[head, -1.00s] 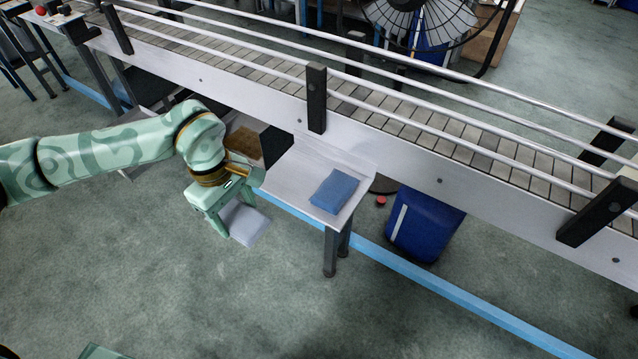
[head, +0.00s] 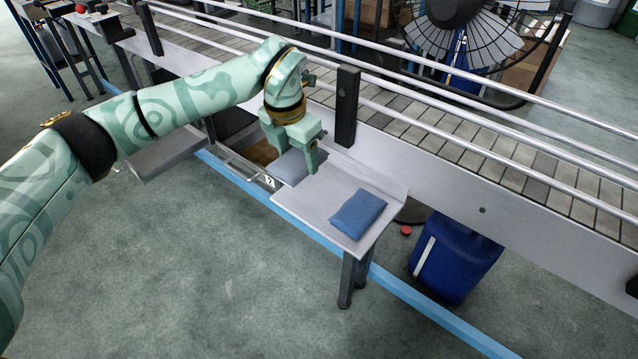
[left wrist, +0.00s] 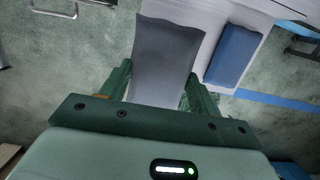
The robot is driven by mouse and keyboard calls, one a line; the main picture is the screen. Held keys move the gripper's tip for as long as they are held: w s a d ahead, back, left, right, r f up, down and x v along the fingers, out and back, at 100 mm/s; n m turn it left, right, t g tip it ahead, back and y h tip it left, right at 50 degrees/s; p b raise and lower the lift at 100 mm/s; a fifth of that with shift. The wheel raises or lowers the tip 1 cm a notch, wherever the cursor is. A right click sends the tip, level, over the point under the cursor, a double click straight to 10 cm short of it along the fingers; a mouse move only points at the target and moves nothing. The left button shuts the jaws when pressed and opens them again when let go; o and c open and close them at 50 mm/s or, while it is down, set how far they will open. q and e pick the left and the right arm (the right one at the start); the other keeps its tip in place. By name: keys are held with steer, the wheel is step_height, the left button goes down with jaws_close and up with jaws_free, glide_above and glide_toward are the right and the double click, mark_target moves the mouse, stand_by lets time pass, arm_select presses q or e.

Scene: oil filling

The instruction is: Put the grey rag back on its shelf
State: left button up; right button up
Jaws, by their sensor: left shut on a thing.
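The grey rag (head: 292,168) is a folded, flat cloth held in my left gripper (head: 290,157). The gripper points down at the left part of the light grey shelf (head: 318,204), which juts out from the conveyor's side. In the left wrist view the rag (left wrist: 166,58) lies between the two fingers, with the shelf beneath and beyond it. I cannot tell whether the rag touches the shelf. A blue rag (head: 358,213) lies on the shelf to the right of the grey one, with a gap between them. My right gripper is out of view.
The conveyor (head: 420,141) with its rails and a black post (head: 347,106) stands right behind the shelf. A bin marked 2 (head: 269,181) is low to the left. A blue canister (head: 455,257) stands under the conveyor. The floor in front is clear.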

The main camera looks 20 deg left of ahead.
arm_select(q)
steer(key=b, duration=0.2)
glide_above(316, 187)
steer(key=f, duration=0.4)
steer(key=shift+s+a+f, duration=0.1)
steer(key=shift+s+a, duration=0.25)
steer(key=shift+s, duration=0.05)
steer(key=f, duration=0.1)
steer(key=f+b, duration=0.2)
steer(key=f, duration=0.1)
steer(key=shift+w+d, duration=0.15)
steer(key=shift+d, duration=0.1)
steer(key=shift+r, duration=0.25)
steer(key=o, duration=0.9)
steer(key=shift+f, duration=0.15)
steer(key=shift+o, duration=0.2)
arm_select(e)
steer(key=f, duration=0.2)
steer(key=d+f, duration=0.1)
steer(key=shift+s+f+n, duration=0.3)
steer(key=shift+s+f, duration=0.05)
